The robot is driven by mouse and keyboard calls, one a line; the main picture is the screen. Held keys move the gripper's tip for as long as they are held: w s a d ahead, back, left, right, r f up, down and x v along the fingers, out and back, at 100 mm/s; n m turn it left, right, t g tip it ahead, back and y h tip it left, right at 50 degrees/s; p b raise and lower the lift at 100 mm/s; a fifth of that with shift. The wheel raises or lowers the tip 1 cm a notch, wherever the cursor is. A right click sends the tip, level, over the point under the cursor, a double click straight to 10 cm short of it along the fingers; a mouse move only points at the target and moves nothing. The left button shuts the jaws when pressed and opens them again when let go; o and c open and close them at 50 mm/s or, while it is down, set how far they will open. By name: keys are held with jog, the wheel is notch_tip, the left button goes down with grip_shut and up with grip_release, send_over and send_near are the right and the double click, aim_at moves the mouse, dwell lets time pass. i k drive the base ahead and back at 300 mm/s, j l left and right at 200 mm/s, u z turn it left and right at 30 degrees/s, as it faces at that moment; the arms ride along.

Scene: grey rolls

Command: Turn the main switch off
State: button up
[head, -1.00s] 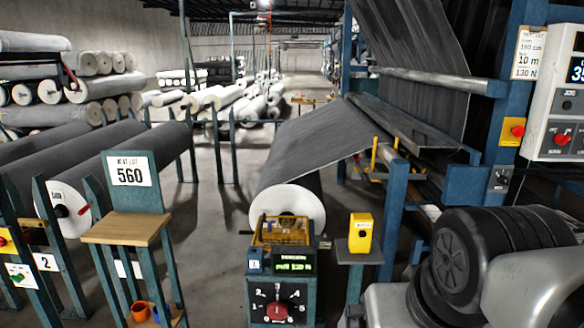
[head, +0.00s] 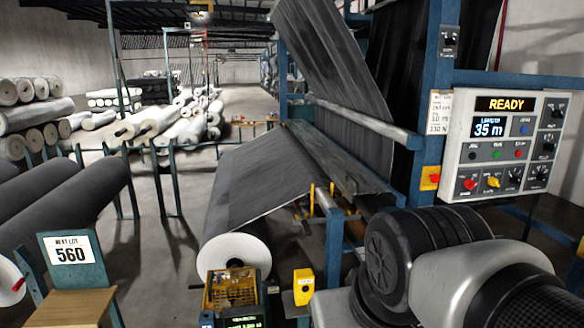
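A grey control panel (head: 501,143) hangs on the blue frame at the right of the head view. Its sign reads READY and its blue display (head: 488,127) reads 35 m. Its lower row holds a red knob (head: 470,184), a yellow knob (head: 492,182) and black rotary knobs. A yellow plate with a red knob (head: 432,178) sits on the blue post just left of the panel. A black switch box (head: 450,39) is higher on the post. The labels are too small to tell which is the main switch. My gripper is out of view; my arm fills the lower right.
A grey fabric roll (head: 234,257) feeds a sheet up into the blue machine. A yellow box (head: 303,286) and a small console (head: 232,295) stand at the bottom. A NEXT LOT 560 stand (head: 70,250) is at left. An open aisle runs behind.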

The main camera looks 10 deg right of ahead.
aim_at(468, 184)
jog(key=z, duration=1.5)
jog(key=i+l+u, duration=0.1)
jog(key=i+l, duration=0.25)
jog(key=i+l+u, duration=0.1)
jog(key=i+l, duration=0.2)
jog(key=l, duration=0.15)
jog(key=i+l, duration=0.35)
jog(key=i+l+u, duration=0.15)
jog(key=i+l, duration=0.15)
jog(key=l, duration=0.25)
